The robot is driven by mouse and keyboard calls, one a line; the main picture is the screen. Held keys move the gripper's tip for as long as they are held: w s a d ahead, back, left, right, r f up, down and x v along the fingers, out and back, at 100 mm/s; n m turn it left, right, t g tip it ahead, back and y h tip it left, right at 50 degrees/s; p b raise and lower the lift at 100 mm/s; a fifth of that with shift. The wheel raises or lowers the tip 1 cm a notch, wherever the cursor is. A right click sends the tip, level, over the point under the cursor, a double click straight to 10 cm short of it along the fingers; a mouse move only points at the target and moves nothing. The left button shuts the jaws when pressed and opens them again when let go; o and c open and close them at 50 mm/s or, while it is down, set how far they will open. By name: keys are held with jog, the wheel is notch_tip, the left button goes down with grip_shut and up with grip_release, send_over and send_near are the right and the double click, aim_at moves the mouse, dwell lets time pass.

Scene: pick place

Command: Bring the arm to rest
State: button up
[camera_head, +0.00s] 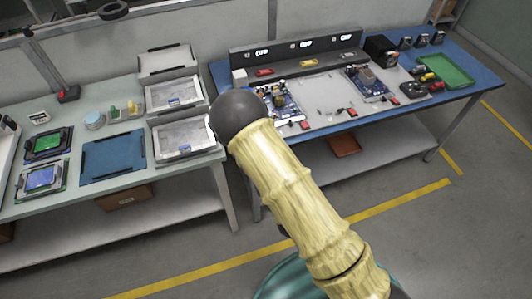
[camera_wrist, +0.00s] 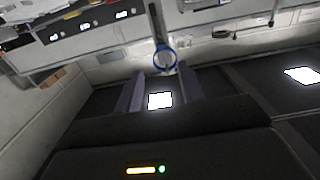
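My arm (camera_head: 300,190) is raised in the middle of the head view, with its dark rounded end (camera_head: 240,112) in front of the gap between the two tables. The gripper itself cannot be made out in the head view. In the wrist view my gripper (camera_wrist: 161,74) shows two dark fingers apart, with nothing held between them. A bright white panel (camera_wrist: 160,100) shows in the background between the fingers. A blue ring (camera_wrist: 165,58) shows beyond the fingertips.
A pale table (camera_head: 70,205) on the left bears grey trays (camera_head: 185,150), a blue mat (camera_head: 113,156) and devices. A blue workbench (camera_head: 480,75) on the right bears circuit boards (camera_head: 370,82), a green tray (camera_head: 445,72) and a display panel (camera_head: 300,50). Open floor lies in front.

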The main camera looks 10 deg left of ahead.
jog(key=shift+w, duration=0.1)
jog(key=w+d+r+m+g+h, duration=0.1)
jog(key=w+d+m+g+h, duration=0.1)
jog(key=w+d+m+h, duration=0.3)
jog(key=w+d+r+g+h, duration=0.1)
jog(key=d+g+h, duration=0.15)
jog(key=d, duration=0.55)
jog(key=s+d+r+g+h, duration=0.1)
jog(key=s+d+r+g, duration=0.3)
jog(key=s+d, duration=0.2)
jog(key=s+d+r+m+g+h, duration=0.1)
jog(key=s+d+r+g, duration=0.3)
jog(key=s+d, duration=0.3)
jog(key=shift+s, duration=0.4)
dwell(1.5)
